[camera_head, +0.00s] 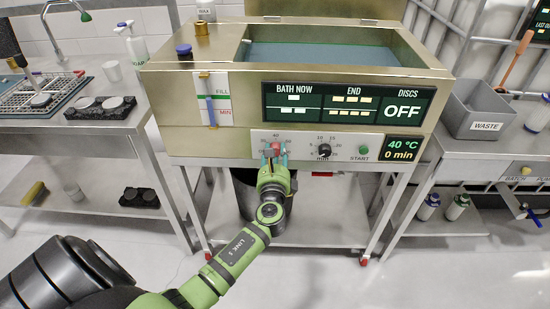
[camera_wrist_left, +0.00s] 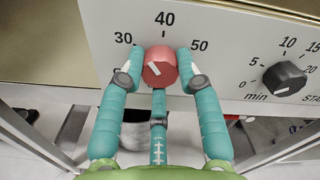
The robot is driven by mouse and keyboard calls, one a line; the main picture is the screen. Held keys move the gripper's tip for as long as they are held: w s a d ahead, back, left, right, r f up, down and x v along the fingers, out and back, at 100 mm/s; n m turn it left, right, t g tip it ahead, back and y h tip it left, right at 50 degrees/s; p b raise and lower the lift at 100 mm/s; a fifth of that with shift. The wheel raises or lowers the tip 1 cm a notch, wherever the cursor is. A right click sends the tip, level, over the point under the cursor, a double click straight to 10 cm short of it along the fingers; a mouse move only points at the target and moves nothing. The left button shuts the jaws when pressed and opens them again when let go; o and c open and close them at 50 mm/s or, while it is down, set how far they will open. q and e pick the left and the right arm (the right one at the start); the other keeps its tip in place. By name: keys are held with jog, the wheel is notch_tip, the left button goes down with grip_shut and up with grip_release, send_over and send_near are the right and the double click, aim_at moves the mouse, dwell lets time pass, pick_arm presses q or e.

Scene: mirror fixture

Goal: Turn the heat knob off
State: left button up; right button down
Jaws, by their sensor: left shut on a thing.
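The heat knob (camera_wrist_left: 160,67) is a round red knob with a white mark, on the pale front panel of the bath unit. In the left wrist view the numbers 30, 40 and 50 stand around it, and the mark slants towards the upper left; the lower part of its scale is hidden by my fingers. My left gripper (camera_wrist_left: 158,70) is shut on the knob, with teal fingers on its left and right sides and a third finger below. In the head view my left gripper (camera_head: 275,157) covers part of the red knob (camera_head: 276,147). My right gripper is not in view.
A black minute knob (camera_head: 323,151) and a green start button (camera_head: 364,150) sit right of the heat knob. A small display (camera_head: 403,148) reads 40 °C and 0 min. The large panel (camera_head: 345,105) shows OFF under DISCS. A grey waste bin (camera_head: 478,110) stands at right.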

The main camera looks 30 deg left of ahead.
pick_arm(q)
jog(key=n+b, duration=0.1)
jog(key=n, duration=0.1)
jog(key=n+b, duration=0.1)
jog(key=n, duration=0.2)
jog(key=f+n+b, duration=0.1)
jog(key=n+b, duration=0.1)
jog(key=n, duration=0.1)
jog(key=shift+d, duration=0.35)
jog(key=shift+r+n+b, duration=0.1)
jog(key=shift+n+b, duration=0.2)
jog(key=shift+n, duration=0.3)
jog(key=n+b, duration=0.1)
jog(key=n, duration=0.1)
jog(key=shift+n, duration=0.4)
jog(key=shift+w+r+n+b, duration=0.1)
jog(key=shift+r+n+b, duration=0.2)
jog(key=shift+n, duration=0.8)
jog(key=shift+r+n+b, duration=0.1)
jog(key=shift+n+b, duration=0.25)
jog(key=shift+n, duration=0.75)
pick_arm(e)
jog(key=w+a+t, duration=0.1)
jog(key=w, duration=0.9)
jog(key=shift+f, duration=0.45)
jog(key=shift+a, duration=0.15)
pick_arm(q)
jog(key=o, duration=1.1)
jog(key=shift+o, duration=0.2)
jog(key=shift+r, duration=0.1)
